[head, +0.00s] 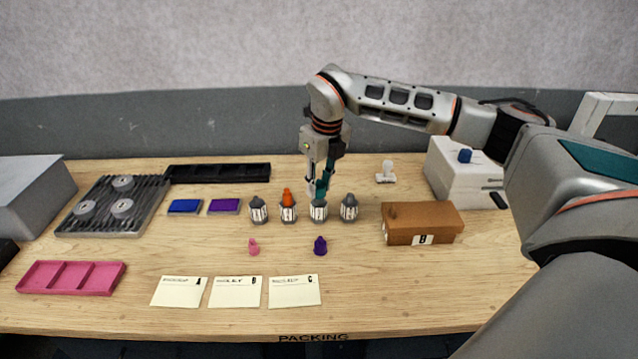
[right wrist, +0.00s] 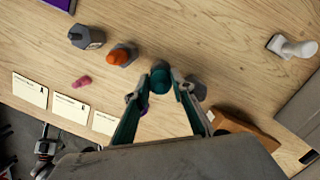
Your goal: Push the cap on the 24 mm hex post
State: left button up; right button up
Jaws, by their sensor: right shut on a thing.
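Several grey hex posts with pale marked sides stand in a row mid-table; no size can be read. My right gripper (head: 318,190) points down over the third post from the left (head: 319,211). Its fingers are shut on a teal cap (right wrist: 160,80), seen between the fingertips in the right wrist view. The cap is at the post's top; I cannot tell whether it is seated. An orange cap (head: 287,196) sits on the second post (head: 288,214). The first post (head: 258,210) and fourth post (head: 349,209) carry no coloured cap. My left gripper is out of view.
A pink cap (head: 253,246) and a purple cap (head: 320,245) stand in front of the posts. A brown box (head: 422,222) is to the right. Paper cards (head: 236,292) and a pink tray (head: 70,278) lie in front. A black tray (head: 218,173) lies behind.

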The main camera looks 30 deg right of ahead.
jog(key=shift+f, duration=0.4)
dwell(0.6)
jog(key=o, duration=1.3)
jog(key=shift+c, duration=0.2)
jog(key=shift+r, duration=0.1)
jog(key=shift+r, duration=2.4)
grip_shut()
